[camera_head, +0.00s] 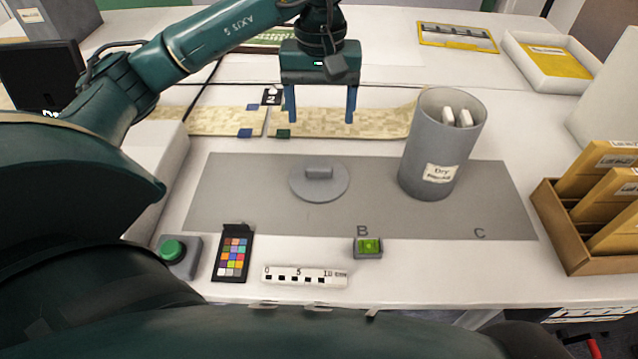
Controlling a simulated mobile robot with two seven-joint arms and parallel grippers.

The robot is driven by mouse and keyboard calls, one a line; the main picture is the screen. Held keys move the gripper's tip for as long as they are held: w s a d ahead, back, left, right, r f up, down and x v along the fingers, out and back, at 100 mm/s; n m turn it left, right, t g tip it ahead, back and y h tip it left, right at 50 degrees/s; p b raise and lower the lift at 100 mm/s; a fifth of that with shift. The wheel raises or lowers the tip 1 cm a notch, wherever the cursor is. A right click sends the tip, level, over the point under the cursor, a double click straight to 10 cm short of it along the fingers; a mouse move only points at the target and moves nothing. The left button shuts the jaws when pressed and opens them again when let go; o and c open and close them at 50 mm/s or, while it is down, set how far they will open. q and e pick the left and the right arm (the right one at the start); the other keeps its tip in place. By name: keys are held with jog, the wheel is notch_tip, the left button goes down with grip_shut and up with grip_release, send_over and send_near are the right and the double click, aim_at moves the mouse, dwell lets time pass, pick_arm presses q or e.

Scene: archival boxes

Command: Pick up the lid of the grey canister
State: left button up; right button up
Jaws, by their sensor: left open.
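The grey lid (319,187) is a round disc with a raised bar handle on top. It lies flat on the grey mat (240,217), left of the canister. The grey canister (430,160) stands upright and uncovered on the mat, with a label reading "Dry" on its front and white pieces inside near its rim. My left gripper (320,118) hangs above and behind the lid, fingers pointing down, wide apart and empty. It is clear of the lid. My right gripper does not show.
In front stand a green button (174,250), a colour chart (233,254), a scale bar (305,277) and a small green-lit device (368,247). A box of brown folders (560,232) stands at the right. A patterned strip (350,123) lies behind the mat. The mat around the lid is clear.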

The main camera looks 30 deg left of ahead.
pick_arm(q)
jog(key=b, duration=0.1)
send_near(319, 162)
jog(key=s+f, duration=0.1)
jog(key=f, duration=0.1)
jog(key=s+d+f, duration=0.1)
jog(key=f, duration=0.1)
jog(key=d+f, duration=0.1)
jog(key=f, duration=0.1)
jog(key=shift+s+f, duration=0.3)
jog(key=shift+s, duration=0.1)
jog(key=shift+c, duration=0.5)
jog(key=c, duration=1)
jog(key=shift+r, duration=0.1)
